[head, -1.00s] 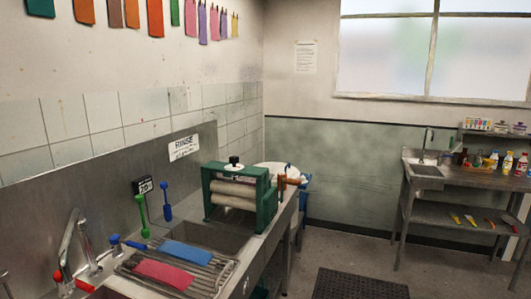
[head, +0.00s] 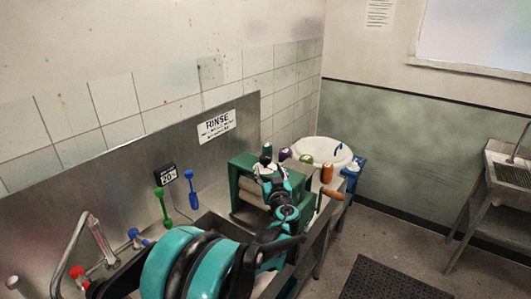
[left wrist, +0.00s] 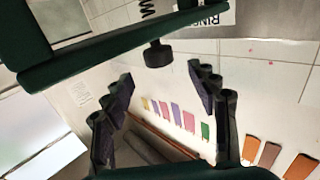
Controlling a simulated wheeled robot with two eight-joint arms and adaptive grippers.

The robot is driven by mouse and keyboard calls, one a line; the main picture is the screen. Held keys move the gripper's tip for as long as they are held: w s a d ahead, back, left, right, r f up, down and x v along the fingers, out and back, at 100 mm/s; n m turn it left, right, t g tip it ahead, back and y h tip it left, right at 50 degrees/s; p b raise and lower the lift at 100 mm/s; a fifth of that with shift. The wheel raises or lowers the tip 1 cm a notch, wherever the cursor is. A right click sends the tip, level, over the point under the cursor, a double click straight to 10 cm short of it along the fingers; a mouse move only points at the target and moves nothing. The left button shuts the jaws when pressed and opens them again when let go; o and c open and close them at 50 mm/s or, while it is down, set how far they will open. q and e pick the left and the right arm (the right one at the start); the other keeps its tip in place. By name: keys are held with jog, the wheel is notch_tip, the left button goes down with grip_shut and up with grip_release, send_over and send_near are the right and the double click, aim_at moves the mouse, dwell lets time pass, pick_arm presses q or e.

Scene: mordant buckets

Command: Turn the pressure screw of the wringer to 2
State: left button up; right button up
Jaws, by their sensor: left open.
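The green wringer (head: 243,184) stands on the steel sink unit, with pale rollers in its frame. My left arm reaches over the sink and hides much of it. My left gripper (head: 268,174) is at the top of the wringer. In the left wrist view the picture is upside down, and the open gripper (left wrist: 160,76) has its fingers to either side of the line to the black screw knob (left wrist: 158,54). The knob sits just beyond the fingertips, apparently untouched, on the dark green top beam (left wrist: 110,55). No scale number is readable. My right gripper is out of view.
An orange-brown crank handle (head: 332,193) sticks out at the wringer's right. A white tub (head: 325,150) and several coloured bottles are behind it. A dark floor mat (head: 395,280) lies right.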

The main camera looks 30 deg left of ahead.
aim_at(266, 161)
pick_arm(q)
jog(key=b+x, duration=0.1)
jog(key=x, duration=0.7)
jog(key=shift+w, duration=0.15)
jog(key=c, duration=1.2)
